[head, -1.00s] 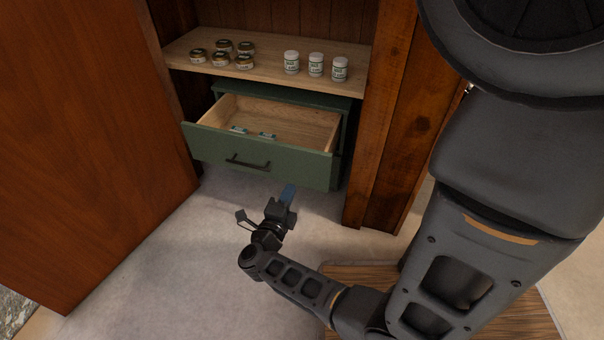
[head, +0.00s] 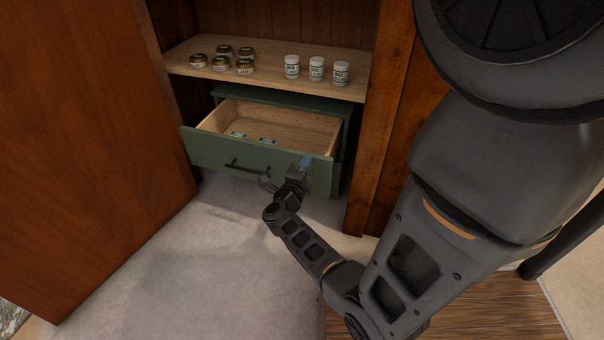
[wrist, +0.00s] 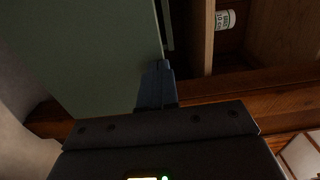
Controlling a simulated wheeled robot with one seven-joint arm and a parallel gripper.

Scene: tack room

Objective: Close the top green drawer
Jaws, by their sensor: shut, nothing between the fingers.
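The green drawer (head: 215,151) is pulled out of its green cabinet (head: 300,99) under the wooden shelf. Its front has a dark handle (head: 246,168), and two small pale-blue items (head: 267,141) lie inside. My gripper (head: 305,162) is shut and empty in front of the right part of the drawer front, right of the handle. In the wrist view the blue fingertips (wrist: 157,70) overlap the edge of the green front (wrist: 95,50). I cannot tell whether they touch it.
A wooden shelf (head: 270,76) above holds several gold-lidded jars (head: 244,66) and three white bottles (head: 316,69). A large wooden door (head: 90,150) stands open on the left. A wooden post (head: 385,120) bounds the right. Carpet (head: 170,270) in front is clear.

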